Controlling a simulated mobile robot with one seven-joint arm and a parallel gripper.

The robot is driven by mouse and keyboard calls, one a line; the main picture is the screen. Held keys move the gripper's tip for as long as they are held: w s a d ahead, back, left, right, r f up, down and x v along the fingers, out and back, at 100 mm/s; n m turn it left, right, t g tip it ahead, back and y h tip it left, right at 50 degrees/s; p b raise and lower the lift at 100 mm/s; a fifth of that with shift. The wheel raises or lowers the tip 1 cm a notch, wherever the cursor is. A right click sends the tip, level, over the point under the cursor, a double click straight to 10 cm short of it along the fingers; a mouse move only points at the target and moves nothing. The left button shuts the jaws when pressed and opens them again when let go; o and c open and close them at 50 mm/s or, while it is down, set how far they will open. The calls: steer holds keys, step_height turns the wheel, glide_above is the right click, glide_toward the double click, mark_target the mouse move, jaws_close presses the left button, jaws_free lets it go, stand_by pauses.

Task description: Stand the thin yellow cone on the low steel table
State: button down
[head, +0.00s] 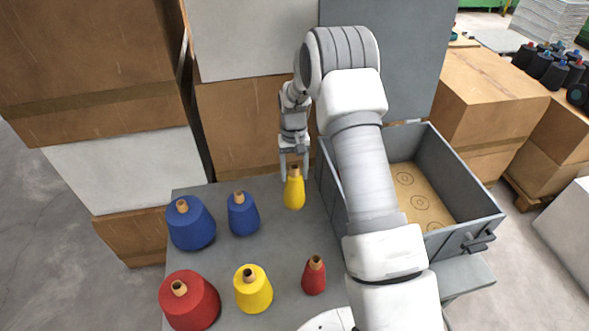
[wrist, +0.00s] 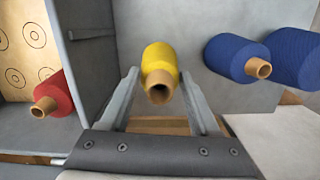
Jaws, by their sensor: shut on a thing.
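The thin yellow cone (head: 294,192) has a brown tube tip and hangs upright in my gripper (head: 294,166). In the wrist view the yellow cone (wrist: 160,60) lies between the two fingers of my gripper (wrist: 161,82), tube end toward the camera. My gripper is shut on it near the tip. The low grey steel table (head: 222,270) lies under it; I cannot tell whether the cone's base touches the top. A wider yellow cone (head: 253,291) stands nearer on the table.
Blue cones, wide (head: 191,226) and thin (head: 243,217), stand left. Red cones, wide (head: 190,303) and thin (head: 314,278), stand nearer. A grey crate (head: 470,226) stands right; a red cone (wrist: 54,94) appears inside it. Boxes (head: 130,175) stand behind. The table middle is bare.

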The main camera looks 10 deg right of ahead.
steer(key=shift+f+b, duration=2.05)
steer(key=shift+f, duration=1.65)
steer(key=shift+c, duration=0.2)
jaws_free()
step_height(320, 180, up, 17)
steer(key=w, duration=0.2)
steer(key=shift+r, duration=0.15)
steer(key=shift+d, duration=0.1)
